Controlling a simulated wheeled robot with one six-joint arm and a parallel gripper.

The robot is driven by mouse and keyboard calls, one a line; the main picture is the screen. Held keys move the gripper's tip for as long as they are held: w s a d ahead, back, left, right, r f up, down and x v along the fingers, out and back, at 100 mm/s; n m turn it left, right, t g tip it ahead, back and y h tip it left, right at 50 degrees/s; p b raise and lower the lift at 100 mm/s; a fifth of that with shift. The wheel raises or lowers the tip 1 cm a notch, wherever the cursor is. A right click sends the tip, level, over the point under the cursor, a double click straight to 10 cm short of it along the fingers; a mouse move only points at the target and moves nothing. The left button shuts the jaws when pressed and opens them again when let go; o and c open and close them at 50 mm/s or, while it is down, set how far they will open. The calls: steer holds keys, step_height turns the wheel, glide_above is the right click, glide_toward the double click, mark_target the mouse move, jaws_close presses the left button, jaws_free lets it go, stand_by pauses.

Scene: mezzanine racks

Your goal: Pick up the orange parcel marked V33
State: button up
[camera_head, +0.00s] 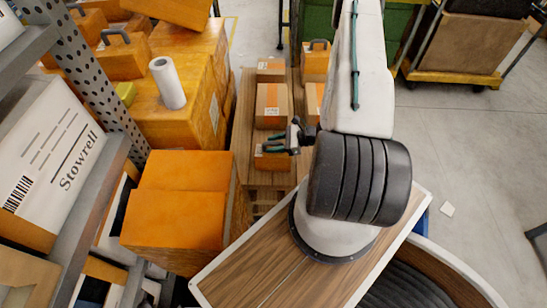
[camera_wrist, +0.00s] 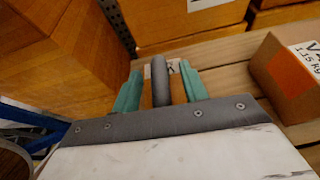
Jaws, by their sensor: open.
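An orange-brown parcel (camera_wrist: 275,85) stands on slats at the right of the wrist view. Its white label starts with "V" and reads "1.15 kg"; the rest is cut off, so I cannot tell whether it says V33. My gripper (camera_wrist: 160,72) is open, its two teal fingers apart around a dark bar. An orange surface with a bit of white label shows between them; I cannot tell whether they touch it. In the head view my gripper (camera_head: 274,144) hangs over a small labelled parcel (camera_head: 268,160) on the pallet. No marking is readable there.
The wooden pallet (camera_head: 247,110) also carries a taller parcel (camera_head: 271,100) and several others, some behind my arm. Large orange boxes (camera_head: 178,205) and a white roll (camera_head: 168,83) stand left. A rack holds a Stowrell box (camera_head: 50,150). Floor (camera_head: 460,135) at right is mostly clear.

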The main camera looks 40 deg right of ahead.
steer(key=shift+w+a, duration=0.1)
jaws_close()
stand_by(1.4)
